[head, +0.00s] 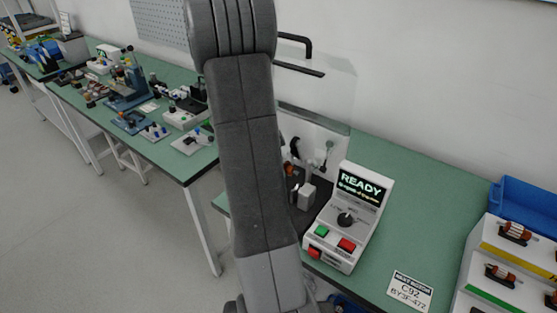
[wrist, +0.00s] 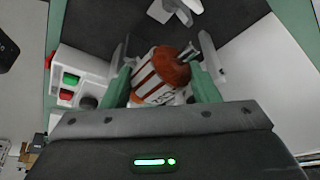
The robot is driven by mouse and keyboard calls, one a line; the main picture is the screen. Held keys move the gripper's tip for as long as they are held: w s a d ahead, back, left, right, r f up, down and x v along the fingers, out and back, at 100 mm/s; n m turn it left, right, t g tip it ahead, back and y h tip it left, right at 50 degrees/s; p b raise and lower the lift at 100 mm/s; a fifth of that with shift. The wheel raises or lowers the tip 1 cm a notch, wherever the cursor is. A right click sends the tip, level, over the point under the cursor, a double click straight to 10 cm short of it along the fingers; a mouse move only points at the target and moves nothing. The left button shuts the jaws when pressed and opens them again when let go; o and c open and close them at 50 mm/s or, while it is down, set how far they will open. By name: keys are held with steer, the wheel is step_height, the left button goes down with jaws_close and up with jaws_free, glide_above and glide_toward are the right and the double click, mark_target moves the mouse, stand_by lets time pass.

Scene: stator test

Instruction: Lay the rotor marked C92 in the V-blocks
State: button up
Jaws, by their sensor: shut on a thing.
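In the wrist view my gripper (wrist: 163,76) is shut on a rotor (wrist: 158,68) with a copper-brown end, white and red-brown stripes and a metal shaft. Its green fingers are on either side of the rotor body. I cannot read a mark on it. A white card (head: 410,291) in the head view reads C92. In the head view my arm hides the gripper and most of the test fixture. A light grey block (head: 306,196) shows there beside my arm; I cannot tell whether it is a V-block. White parts (wrist: 174,10) show beyond the shaft in the wrist view.
The tester console (head: 349,217) displays READY and has green and red buttons; it stands right of my arm. Clear guard panels (head: 318,130) stand behind the fixture. At right are a rack of other rotors (head: 510,262) and a blue bin (head: 525,208). Green bench (head: 430,190) lies free between.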

steer(key=shift+f+b, duration=0.7)
steer(key=shift+f, duration=1.2)
steer(key=shift+b, duration=0.55)
steer(key=shift+f+b, duration=1.15)
steer(key=shift+b, duration=0.6)
steer(key=o, duration=1.6)
steer(key=shift+o, duration=0.2)
